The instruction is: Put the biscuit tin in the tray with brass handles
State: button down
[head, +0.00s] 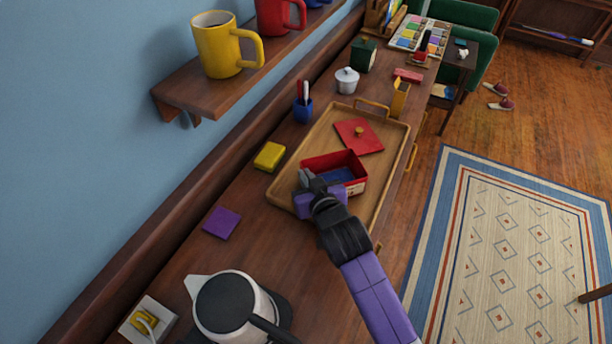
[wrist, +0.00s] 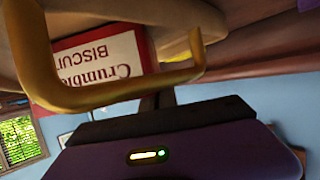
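The biscuit tin (head: 320,162) is an open red box with a dark blue inside. In the head view it lies within the outline of the wooden tray (head: 283,184); whether it rests on the floor of the tray or is held above it I cannot tell. The far brass handle (head: 372,104) shows. In the wrist view the red tin's white label (wrist: 100,60) appears upside down behind a brass handle (wrist: 120,92). My gripper (head: 312,182) is at the tin's near left side, a grey fingertip by its wall. The finger gap is hidden.
A yellow block (head: 269,156), a blue pen cup (head: 303,110) and a white lidded pot (head: 347,80) stand along the wall side.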

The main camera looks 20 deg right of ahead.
jog(key=c, duration=2.1)
grip_release()
jog(key=shift+f, duration=0.2)
jog(key=o, duration=0.4)
jog(key=shift+r, duration=0.1)
jog(key=shift+r, duration=0.2)
jog(key=v, duration=1.2)
jog(key=shift+b, duration=0.4)
jog(key=shift+f, duration=0.1)
